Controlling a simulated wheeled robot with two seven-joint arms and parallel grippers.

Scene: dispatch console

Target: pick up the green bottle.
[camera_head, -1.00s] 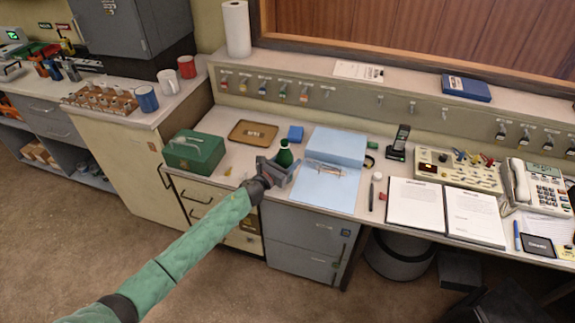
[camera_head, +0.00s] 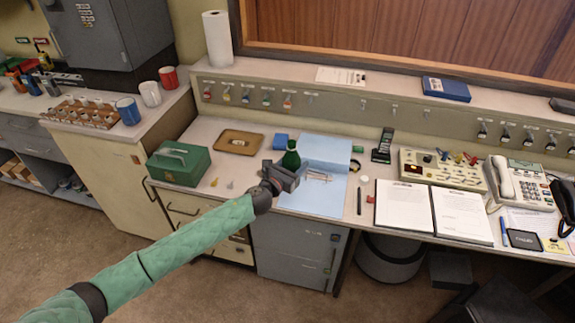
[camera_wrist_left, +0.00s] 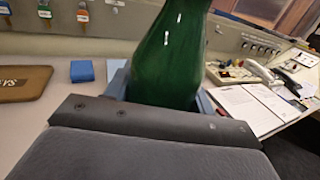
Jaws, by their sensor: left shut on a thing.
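The green bottle (camera_head: 291,157) stands upright at the left part of the desk, in front of the small blue box and at the left edge of the open blue folder. My left gripper (camera_head: 285,176) is shut on the bottle's lower part. In the left wrist view the bottle (camera_wrist_left: 172,58) fills the middle, between the finger tips; its base is hidden behind the gripper body. I cannot tell whether its base touches the desk. My right gripper is not in view.
A green cash box (camera_head: 178,163) and a brown tray (camera_head: 240,142) lie to the left. The blue folder (camera_head: 313,202) is right of the bottle. A handset (camera_head: 383,146), open binder (camera_head: 405,206) and telephone (camera_head: 520,184) stand further right. A key-hook ledge runs behind.

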